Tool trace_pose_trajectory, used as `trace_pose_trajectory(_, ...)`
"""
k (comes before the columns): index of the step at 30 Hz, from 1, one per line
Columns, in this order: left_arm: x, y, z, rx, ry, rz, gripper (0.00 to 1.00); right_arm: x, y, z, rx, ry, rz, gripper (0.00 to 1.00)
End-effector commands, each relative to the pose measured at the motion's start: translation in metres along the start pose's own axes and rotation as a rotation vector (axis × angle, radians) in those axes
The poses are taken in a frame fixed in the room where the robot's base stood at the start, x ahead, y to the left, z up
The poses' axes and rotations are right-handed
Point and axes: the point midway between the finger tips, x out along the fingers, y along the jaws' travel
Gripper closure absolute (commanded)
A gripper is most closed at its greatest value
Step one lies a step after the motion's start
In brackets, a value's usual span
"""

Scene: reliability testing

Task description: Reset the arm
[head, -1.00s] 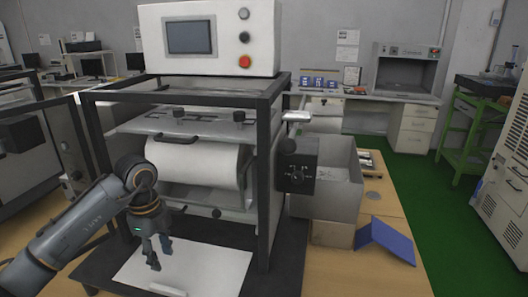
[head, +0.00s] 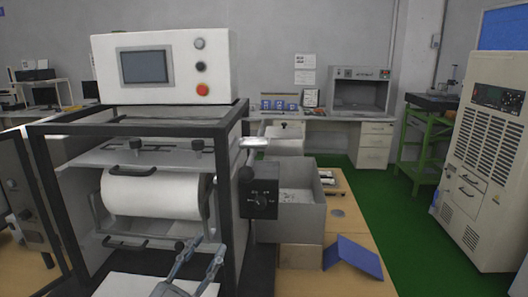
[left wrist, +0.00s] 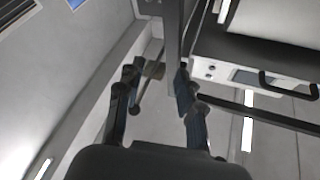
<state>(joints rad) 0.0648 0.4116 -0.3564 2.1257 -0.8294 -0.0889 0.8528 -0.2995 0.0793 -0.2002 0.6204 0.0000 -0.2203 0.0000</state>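My left gripper (head: 205,252) is low in the head view, in front of the open machine, with its fingers pointing forward and up. Its two fingers are spread apart in the left wrist view (left wrist: 157,84), with no object held between them. A black frame post of the machine (left wrist: 174,35) shows beyond the fingertips. The machine (head: 165,65) has a white box with a screen on top and a large white roll (head: 150,195) inside. My right gripper is in neither view.
A white sheet (head: 125,285) lies at the machine's front, partly cut off. Right of the machine are a knob box (head: 262,200), a grey bin (head: 302,218) and a blue folder (head: 352,255) on the wooden table. Green floor (head: 415,240) is clear beyond.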

Motion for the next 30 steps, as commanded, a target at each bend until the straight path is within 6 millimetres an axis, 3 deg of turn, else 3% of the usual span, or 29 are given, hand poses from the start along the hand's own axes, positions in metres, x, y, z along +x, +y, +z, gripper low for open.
trace_pose_trajectory(3,-0.037,-0.024,0.046,-0.076,-0.239,-0.194,0.63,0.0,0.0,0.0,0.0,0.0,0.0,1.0)
trace_pose_trajectory(6,-0.083,-0.031,0.089,-0.128,-0.484,-0.303,0.63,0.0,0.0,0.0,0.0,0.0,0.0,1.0)
trace_pose_trajectory(8,-0.115,-0.027,0.114,-0.159,-0.644,-0.339,0.63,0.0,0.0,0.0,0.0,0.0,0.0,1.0)
trace_pose_trajectory(12,-0.2,0.0,0.155,-0.231,-1.016,-0.34,0.63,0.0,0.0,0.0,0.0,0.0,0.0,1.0)
trace_pose_trajectory(17,-0.278,0.04,0.167,-0.298,-1.328,-0.246,0.63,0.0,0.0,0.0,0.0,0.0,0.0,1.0)
trace_pose_trajectory(24,-0.361,0.091,0.152,-0.383,-1.637,-0.053,0.63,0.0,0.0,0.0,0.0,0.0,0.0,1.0)
trace_pose_trajectory(26,-0.379,0.103,0.145,-0.404,-1.699,0.003,0.63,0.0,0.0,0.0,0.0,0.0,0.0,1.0)
trace_pose_trajectory(30,-0.386,0.115,0.18,-0.403,-1.721,0.016,0.63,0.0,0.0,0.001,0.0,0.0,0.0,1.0)
